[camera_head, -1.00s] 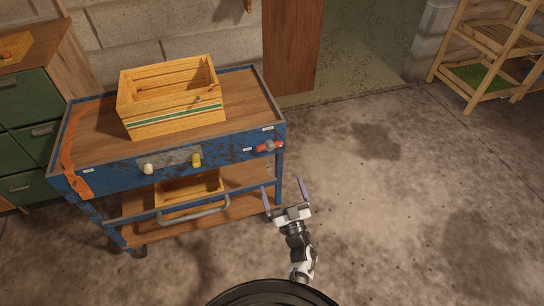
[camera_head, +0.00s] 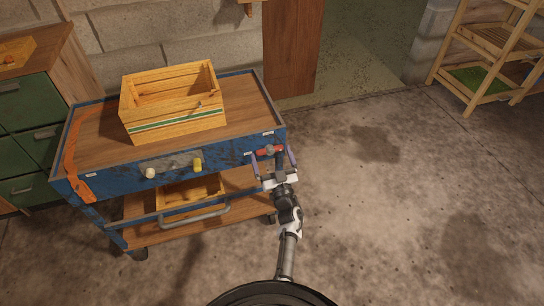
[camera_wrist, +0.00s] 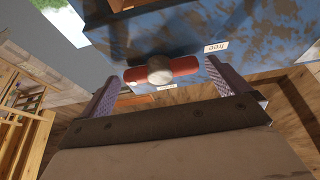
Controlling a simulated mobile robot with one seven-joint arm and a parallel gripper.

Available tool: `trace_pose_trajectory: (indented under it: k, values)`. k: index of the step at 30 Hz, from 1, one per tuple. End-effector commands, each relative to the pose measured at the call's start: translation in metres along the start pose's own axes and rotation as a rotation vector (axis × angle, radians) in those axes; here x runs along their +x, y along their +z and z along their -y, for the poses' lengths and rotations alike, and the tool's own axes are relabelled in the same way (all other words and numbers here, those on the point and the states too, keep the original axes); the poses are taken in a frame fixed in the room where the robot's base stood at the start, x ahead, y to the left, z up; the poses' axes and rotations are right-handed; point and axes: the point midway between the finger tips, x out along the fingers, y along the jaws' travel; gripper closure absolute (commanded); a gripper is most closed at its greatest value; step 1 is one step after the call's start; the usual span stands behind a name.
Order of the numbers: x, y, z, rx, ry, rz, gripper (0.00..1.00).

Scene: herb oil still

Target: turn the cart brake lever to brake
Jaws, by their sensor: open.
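The brake lever (camera_head: 270,151) is a red bar with a pale round hub on the right end of the cart's blue front panel. In the wrist view the red lever (camera_wrist: 162,71) lies crosswise between my two fingers, with its pale hub in the middle. A small white label (camera_wrist: 216,47) sits beside it and another sits just below it; I cannot read them surely. My gripper (camera_head: 271,162) is open, with one finger at each side of the lever. I cannot tell whether either finger touches it. The blue cart (camera_head: 120,183) stands at the left.
A wooden crate (camera_head: 175,118) stands on the cart top, and another box (camera_head: 190,192) sits on the shelf below. A white knob (camera_head: 150,173), a yellow knob (camera_head: 197,164) and a grey handle (camera_head: 195,216) are on the cart's front. The floor to the right is clear.

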Motion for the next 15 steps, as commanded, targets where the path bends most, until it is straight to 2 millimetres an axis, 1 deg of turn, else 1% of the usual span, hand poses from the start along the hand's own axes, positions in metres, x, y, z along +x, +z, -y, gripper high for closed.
trace_pose_trajectory:
  k: [8,15]
  values:
    - [0.0010,0.0005,0.0001,0.000,0.000,0.001,0.00]
    - [0.0009,0.0004,0.0000,0.000,0.000,0.001,0.31]
